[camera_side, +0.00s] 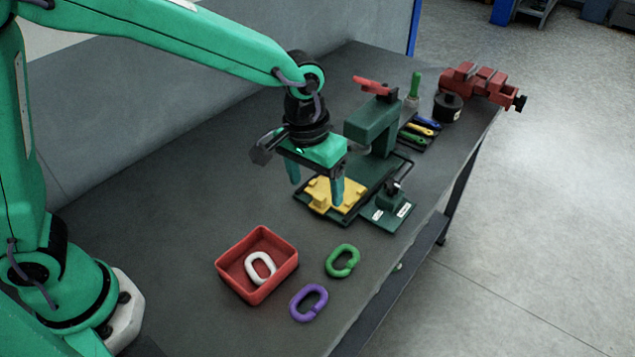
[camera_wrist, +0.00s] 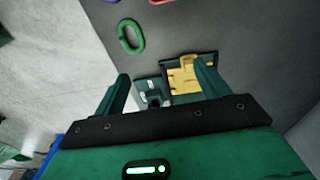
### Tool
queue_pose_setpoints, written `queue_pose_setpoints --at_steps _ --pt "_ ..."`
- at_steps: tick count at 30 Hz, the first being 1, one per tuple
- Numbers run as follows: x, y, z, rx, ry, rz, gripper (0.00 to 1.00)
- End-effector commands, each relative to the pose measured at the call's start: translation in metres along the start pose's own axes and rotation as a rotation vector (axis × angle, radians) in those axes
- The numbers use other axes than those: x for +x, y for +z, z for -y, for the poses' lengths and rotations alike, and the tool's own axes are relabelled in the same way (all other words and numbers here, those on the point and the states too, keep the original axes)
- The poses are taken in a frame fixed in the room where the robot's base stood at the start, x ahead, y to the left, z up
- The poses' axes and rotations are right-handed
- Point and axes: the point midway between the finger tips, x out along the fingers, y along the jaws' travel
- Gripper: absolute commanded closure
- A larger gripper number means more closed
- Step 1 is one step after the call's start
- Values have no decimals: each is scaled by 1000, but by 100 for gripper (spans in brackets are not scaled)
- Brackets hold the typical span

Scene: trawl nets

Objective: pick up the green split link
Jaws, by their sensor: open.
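The green split link (camera_side: 342,261) lies flat on the dark bench near its front edge, to the right of the red tray. It also shows in the wrist view (camera_wrist: 130,36) at the upper left, beyond my fingertips. My gripper (camera_side: 317,186) is open and empty, with its two green fingers pointing down above the yellow fixture (camera_side: 338,196). In the wrist view the fingers of my gripper (camera_wrist: 165,82) stand wide apart, and the link is clear of them.
A red tray (camera_side: 285,284) holds a white link (camera_side: 260,268). A purple link (camera_side: 309,303) lies in front of the green one. A green press (camera_side: 373,128) stands behind my gripper, with a small green clamp fixture (camera_side: 389,211) at its right. A red vise (camera_side: 474,82) is at the far end.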

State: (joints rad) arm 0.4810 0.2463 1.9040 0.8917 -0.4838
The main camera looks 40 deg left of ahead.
Motion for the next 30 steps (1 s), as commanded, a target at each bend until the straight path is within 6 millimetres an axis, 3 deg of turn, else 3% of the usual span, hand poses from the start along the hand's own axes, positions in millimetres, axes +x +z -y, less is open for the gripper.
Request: queue_pose_setpoints --at_steps 6,12,23,30 --pt "43 -2 -40 3 -27 57 26" --pt "67 0 -60 1 -43 83 26" --pt "77 2 -64 -1 -47 89 26" --pt "95 3 -63 -1 -47 89 26"
